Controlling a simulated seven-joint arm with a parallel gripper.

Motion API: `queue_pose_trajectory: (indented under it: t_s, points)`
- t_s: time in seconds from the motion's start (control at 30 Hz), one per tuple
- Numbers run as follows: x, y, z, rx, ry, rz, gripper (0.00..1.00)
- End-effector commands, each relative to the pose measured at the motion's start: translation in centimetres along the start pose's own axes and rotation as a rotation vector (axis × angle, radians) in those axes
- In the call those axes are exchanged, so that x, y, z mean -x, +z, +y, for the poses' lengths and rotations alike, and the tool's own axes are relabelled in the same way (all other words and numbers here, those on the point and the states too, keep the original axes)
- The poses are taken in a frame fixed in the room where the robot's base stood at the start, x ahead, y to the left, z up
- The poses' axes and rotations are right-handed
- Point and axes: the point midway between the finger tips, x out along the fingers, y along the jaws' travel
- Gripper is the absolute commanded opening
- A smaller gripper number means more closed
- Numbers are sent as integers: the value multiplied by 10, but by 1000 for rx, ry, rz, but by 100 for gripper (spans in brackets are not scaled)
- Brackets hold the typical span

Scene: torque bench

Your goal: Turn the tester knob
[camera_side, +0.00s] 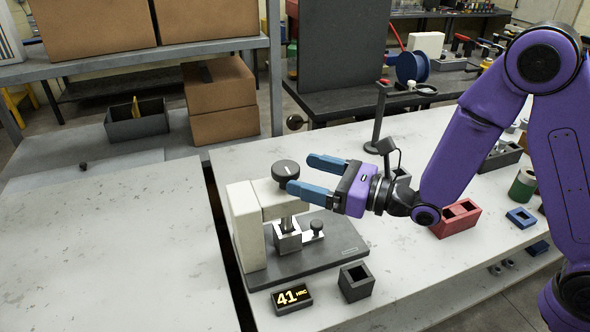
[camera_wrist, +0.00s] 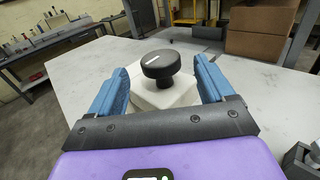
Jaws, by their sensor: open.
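The tester knob (camera_side: 285,171) is a round dark grey knob on top of the white tester (camera_side: 246,226), which stands on a dark base plate (camera_side: 340,242). In the wrist view the knob (camera_wrist: 160,66) bears a white mark pointing toward the upper left. My gripper (camera_side: 307,175) has blue fingers and is open, level with the knob at its right side in the side view. In the wrist view the knob sits ahead and between the two spread fingers, apart from both.
A dark open block (camera_side: 356,281) stands beside the display. A red block (camera_side: 456,218), a blue square piece (camera_side: 521,217) and a green roll (camera_side: 522,186) lie to the right. A black stand (camera_side: 379,118) rises behind my gripper. The table at left is mostly clear.

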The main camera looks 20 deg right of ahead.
Motion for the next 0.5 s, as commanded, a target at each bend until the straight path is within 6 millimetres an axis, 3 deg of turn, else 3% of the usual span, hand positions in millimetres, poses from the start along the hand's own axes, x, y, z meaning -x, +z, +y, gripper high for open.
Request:
queue_pose_trajectory:
  t_s: [0.2,0.5]
  points:
    - [19,0,0,0,0,0,81]
    - [22,0,0,0,0,0,81]
